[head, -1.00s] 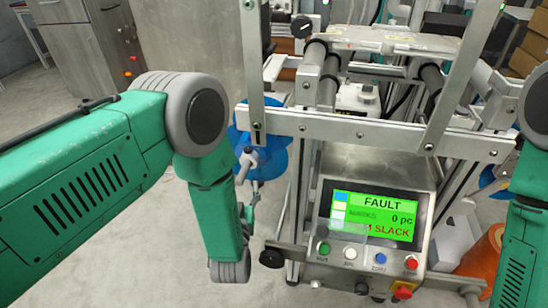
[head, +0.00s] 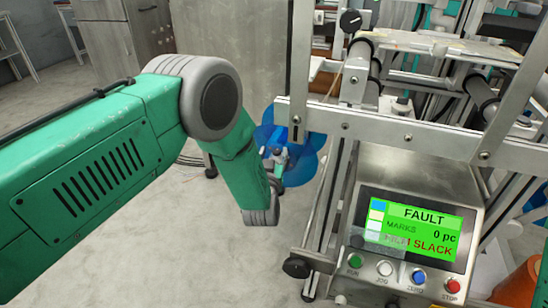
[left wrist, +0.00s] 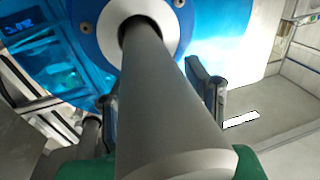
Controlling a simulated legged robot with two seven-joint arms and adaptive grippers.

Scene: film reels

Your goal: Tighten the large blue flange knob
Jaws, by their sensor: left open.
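The large blue flange knob (head: 307,166) shows in the head view as a blue rounded shape, partly behind the machine's upright and my gripper. In the left wrist view a blue flange (left wrist: 88,18) with a pale hub and screws fills the top, and a thick grey shaft (left wrist: 165,110) runs from it toward the camera. My left gripper (head: 276,160) is in front of the blue shape. In the left wrist view its open fingers (left wrist: 155,92) stand on either side of the shaft; I cannot tell whether they touch it. My right gripper is not in view.
The machine's control panel (head: 422,183) reads FAULT and FILM SLACK, with several buttons below. A metal crossbar (head: 390,132) and upright (head: 300,60) stand close right of my gripper. A grey cabinet (head: 120,40) is at the back left. Floor is open below my arm.

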